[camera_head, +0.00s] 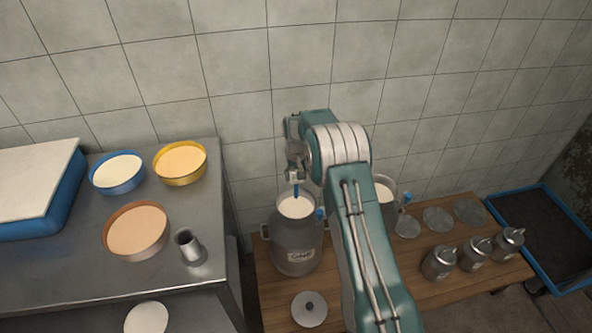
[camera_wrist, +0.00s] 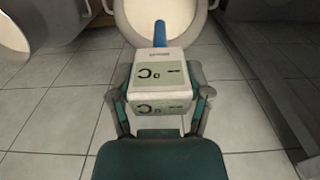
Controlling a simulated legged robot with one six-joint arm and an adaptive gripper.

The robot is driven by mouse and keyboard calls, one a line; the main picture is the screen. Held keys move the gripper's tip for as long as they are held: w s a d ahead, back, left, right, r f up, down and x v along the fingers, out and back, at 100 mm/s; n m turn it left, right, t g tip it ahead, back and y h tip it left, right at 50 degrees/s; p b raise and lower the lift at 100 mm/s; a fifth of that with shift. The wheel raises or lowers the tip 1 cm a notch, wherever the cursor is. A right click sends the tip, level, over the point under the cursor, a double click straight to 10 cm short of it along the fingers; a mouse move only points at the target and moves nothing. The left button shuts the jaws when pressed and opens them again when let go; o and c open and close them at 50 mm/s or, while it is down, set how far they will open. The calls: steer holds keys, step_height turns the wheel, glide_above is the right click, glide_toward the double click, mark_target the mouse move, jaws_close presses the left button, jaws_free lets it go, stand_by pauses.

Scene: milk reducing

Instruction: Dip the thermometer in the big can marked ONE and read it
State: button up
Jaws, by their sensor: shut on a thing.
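The thermometer has a white body (camera_wrist: 160,68) with a display and a blue probe (camera_wrist: 160,33). My gripper (camera_head: 294,170) is shut on the body, with a finger on each side in the wrist view (camera_wrist: 161,98). The display characters look inverted and I cannot read them surely. The big grey can (camera_head: 291,254) stands on the wooden bench under my gripper, with a pale label that is hard to read. White milk (camera_head: 297,207) shows in its open mouth. The blue probe points down over the mouth; I cannot tell whether its tip touches the milk.
A second open can (camera_head: 386,187) is partly hidden behind my arm. Several flat lids and small lidded cans (camera_head: 439,263) lie or stand on the bench (camera_head: 270,303). Left, a metal table (camera_head: 213,218) holds bowls and a metal cup (camera_head: 188,247). A blue-rimmed tray (camera_head: 522,254) is far right.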

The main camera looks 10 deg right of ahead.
mark_target(296, 193)
step_height(296, 193, down, 2)
steer(key=shift+a+f, duration=0.1)
steer(key=shift+f, duration=3.45)
steer(key=shift+r, duration=0.1)
steer(key=shift+r, duration=4.9)
steer(key=shift+s, duration=0.1)
steer(key=s+r, duration=0.2)
steer(key=s, duration=1.2)
